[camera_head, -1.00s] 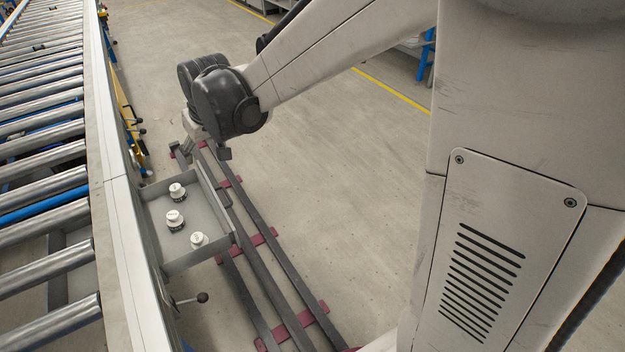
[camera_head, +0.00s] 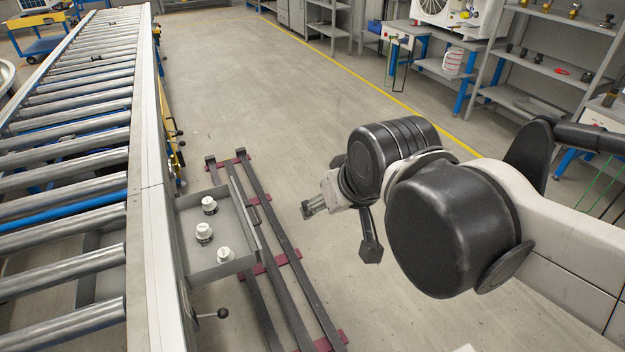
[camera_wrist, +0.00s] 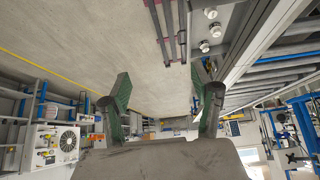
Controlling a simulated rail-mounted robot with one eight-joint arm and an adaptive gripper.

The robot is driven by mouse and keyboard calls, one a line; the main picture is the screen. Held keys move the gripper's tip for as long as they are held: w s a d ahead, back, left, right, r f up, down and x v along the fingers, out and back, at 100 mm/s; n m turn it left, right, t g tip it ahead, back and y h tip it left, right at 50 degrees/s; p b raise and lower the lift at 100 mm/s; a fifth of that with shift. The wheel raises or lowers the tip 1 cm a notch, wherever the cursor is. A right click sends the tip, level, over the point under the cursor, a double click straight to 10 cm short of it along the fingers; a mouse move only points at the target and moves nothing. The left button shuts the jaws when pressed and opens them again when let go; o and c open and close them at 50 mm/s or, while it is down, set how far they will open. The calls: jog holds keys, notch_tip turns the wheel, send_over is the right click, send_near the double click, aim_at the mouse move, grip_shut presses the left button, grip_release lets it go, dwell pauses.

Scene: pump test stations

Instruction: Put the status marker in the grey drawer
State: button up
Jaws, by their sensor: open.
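The grey drawer (camera_head: 243,218) is pulled out from the side of the roller conveyor. Three small white knob-like pieces with dark bases stand upright in it: a far one (camera_head: 209,205), a middle one (camera_head: 204,232) and a near one (camera_head: 225,255). I cannot tell which of them is the status marker. They also show at the top of the wrist view, in the drawer (camera_wrist: 228,22).
The roller conveyor (camera_head: 85,140) runs along the left. A lever with a black knob (camera_head: 220,313) sticks out below the drawer. Dark floor rails (camera_head: 268,225) with red cross-pieces run beside it. Shelves (camera_head: 545,70) and a bench stand at the far right. The middle floor is clear.

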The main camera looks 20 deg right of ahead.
jog(key=s, duration=0.2)
jog(key=d+f, duration=0.1)
jog(key=shift+s, duration=0.4)
jog(key=shift+r, duration=0.15)
